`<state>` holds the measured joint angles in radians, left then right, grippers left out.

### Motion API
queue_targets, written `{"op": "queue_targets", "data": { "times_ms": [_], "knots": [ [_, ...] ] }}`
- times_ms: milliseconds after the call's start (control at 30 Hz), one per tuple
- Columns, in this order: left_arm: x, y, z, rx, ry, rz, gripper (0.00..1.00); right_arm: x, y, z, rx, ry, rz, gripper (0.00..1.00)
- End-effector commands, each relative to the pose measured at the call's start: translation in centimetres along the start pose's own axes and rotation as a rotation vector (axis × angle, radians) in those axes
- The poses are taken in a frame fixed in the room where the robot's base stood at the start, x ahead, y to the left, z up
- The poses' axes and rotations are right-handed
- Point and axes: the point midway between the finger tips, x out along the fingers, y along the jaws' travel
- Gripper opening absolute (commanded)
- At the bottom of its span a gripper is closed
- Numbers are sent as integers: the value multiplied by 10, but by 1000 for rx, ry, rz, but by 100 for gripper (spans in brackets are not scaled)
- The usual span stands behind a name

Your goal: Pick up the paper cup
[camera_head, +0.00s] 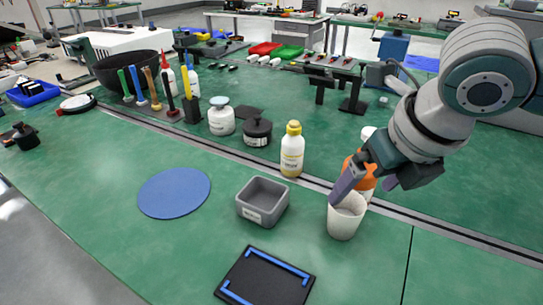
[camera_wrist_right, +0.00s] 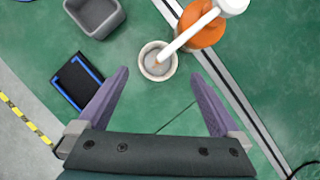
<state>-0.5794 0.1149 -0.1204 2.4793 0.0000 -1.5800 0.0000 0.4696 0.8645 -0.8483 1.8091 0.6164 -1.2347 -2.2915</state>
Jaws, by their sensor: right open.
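The paper cup (camera_head: 343,222) is white and stands upright on the green bench; in the right wrist view its round open mouth (camera_wrist_right: 148,66) lies ahead of the fingertips. My right gripper (camera_head: 368,184) is open, with purple fingers, and hangs over the cup in the head view. One finger overlaps the cup's rim in that view; I cannot tell whether they touch. In the right wrist view the gripper (camera_wrist_right: 160,74) has nothing between its fingers. My left gripper is not in view.
An orange pump bottle (camera_wrist_right: 207,32) stands close behind the cup, its white spout crossing over the cup's mouth. A grey bin (camera_head: 262,203), a yellow-capped bottle (camera_head: 292,152) and a black tray with blue strips (camera_head: 262,280) are nearby. A blue disc (camera_head: 174,193) lies farther left.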

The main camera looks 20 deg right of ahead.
Motion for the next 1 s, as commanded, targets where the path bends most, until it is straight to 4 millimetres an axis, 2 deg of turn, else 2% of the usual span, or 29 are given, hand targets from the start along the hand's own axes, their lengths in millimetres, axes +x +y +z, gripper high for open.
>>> {"op": "queue_targets", "data": {
  "times_ms": [100,333,600,900,1000],
  "knots": [
    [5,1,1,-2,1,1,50,21,1,-2,2,3,1,100],
    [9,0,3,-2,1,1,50,40,2,-2,2,3,2,100],
    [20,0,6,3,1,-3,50,80,4,-5,3,2,2,100],
    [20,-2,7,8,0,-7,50,84,3,-4,1,0,1,100],
    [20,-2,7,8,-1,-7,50,84,3,-4,1,0,1,91]
  ]
}}
